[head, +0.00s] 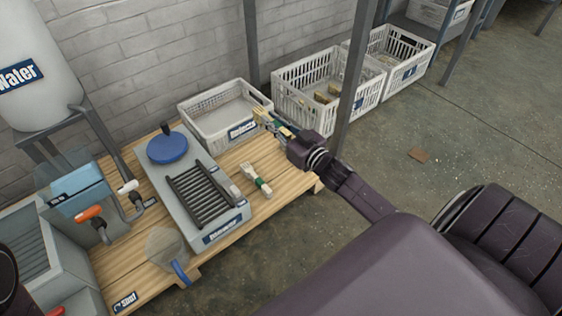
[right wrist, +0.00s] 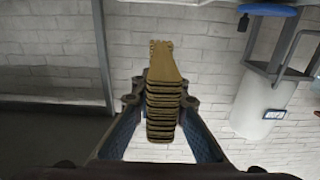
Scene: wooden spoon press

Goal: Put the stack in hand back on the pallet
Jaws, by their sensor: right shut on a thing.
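My right gripper (head: 277,124) is shut on a stack of light wooden pieces (right wrist: 163,110). In the right wrist view the stack sits between the two fingers, its pieces layered one above another. In the head view the held stack (head: 262,115) is small and partly covered by the gripper, near the front right corner of a white basket. I cannot tell whether it touches anything. The wooden pallet (head: 283,168) lies below and to the left of my right arm. Another small bundle with a green band (head: 257,180) lies on it. My left gripper is not in view.
On the pallet stand the white labelled basket (head: 213,130), a grey press with a dark ribbed rack (head: 202,194) and a blue round knob (head: 168,147). Bare pallet boards show around the bundle.

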